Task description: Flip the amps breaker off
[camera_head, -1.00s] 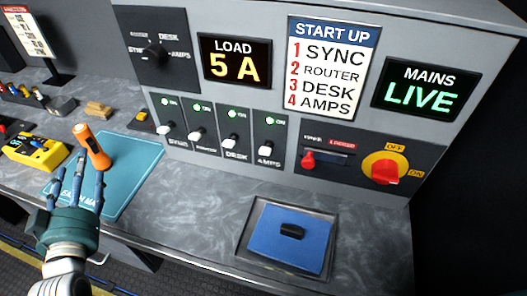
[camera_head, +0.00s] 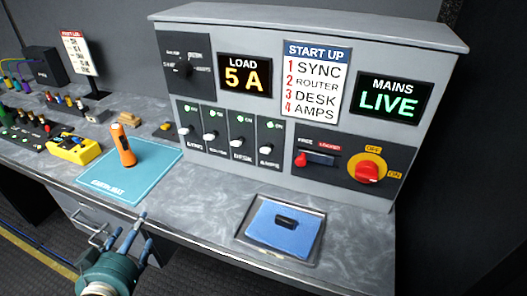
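The amps breaker (camera_head: 266,150) is the rightmost white-levered switch in the row on the grey panel. Its green lamp is lit, and its lever sits low in its slot like the others. The desk breaker (camera_head: 237,143) is just left of it. My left gripper (camera_head: 126,233) is in front of the bench's front edge, at lower left, well away from the breakers. Its fingers are spread and empty. My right gripper is out of view.
An orange torch (camera_head: 123,147) stands on the teal mat (camera_head: 105,186). A blue pad with a black handle lies in a metal tray (camera_head: 243,235) below the panel. A yellow device (camera_head: 75,149) is at left. The red mains knob (camera_head: 367,172) is right of the breakers.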

